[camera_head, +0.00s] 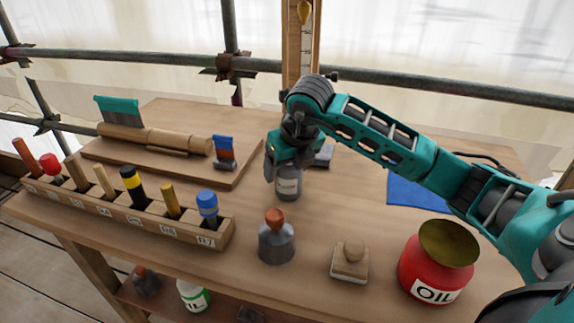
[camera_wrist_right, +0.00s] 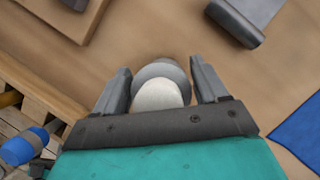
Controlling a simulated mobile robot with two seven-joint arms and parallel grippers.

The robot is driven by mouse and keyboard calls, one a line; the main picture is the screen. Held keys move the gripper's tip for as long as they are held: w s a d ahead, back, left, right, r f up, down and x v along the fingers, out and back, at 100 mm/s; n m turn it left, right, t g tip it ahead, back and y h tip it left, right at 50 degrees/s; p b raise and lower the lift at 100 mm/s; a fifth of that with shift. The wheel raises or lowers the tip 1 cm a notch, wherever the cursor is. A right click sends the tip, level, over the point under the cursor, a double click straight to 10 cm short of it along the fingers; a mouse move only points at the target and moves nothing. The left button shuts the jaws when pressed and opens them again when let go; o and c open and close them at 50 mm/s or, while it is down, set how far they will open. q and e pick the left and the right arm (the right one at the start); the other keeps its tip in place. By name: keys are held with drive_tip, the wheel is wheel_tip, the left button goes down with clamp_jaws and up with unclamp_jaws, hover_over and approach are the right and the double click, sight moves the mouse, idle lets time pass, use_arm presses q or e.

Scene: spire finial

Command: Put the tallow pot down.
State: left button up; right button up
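The tallow pot (camera_head: 288,184) is a small grey pot with a pale label, upright near the middle of the workbench. My right gripper (camera_head: 283,170) reaches down over it from the right. In the right wrist view the pot's pale round top (camera_wrist_right: 160,95) lies between the two fingers (camera_wrist_right: 161,80), which appear to touch its sides near their tips. The pot's base is at or just above the bench top; I cannot tell whether it touches. My left gripper is not in view.
A grey bottle with a copper cap (camera_head: 277,240), a wooden-knobbed block (camera_head: 350,262) and a red OIL pot (camera_head: 434,270) stand in front. A tool rack (camera_head: 120,213) is at left, a board (camera_head: 185,172) behind it. A blue cloth (camera_head: 415,192) lies right. Bare bench surrounds the pot.

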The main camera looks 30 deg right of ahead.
drive_tip(key=o, duration=0.3)
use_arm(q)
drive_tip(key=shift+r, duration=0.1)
use_arm(e)
drive_tip(key=shift+r, duration=0.1)
drive_tip(key=shift+r, duration=0.25)
use_arm(q)
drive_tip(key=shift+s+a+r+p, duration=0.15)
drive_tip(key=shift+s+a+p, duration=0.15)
drive_tip(key=shift+p, duration=0.6)
use_arm(e)
drive_tip(key=v, duration=1.1)
drive_tip(key=shift+s+r, duration=0.15)
drive_tip(key=shift+r, duration=0.2)
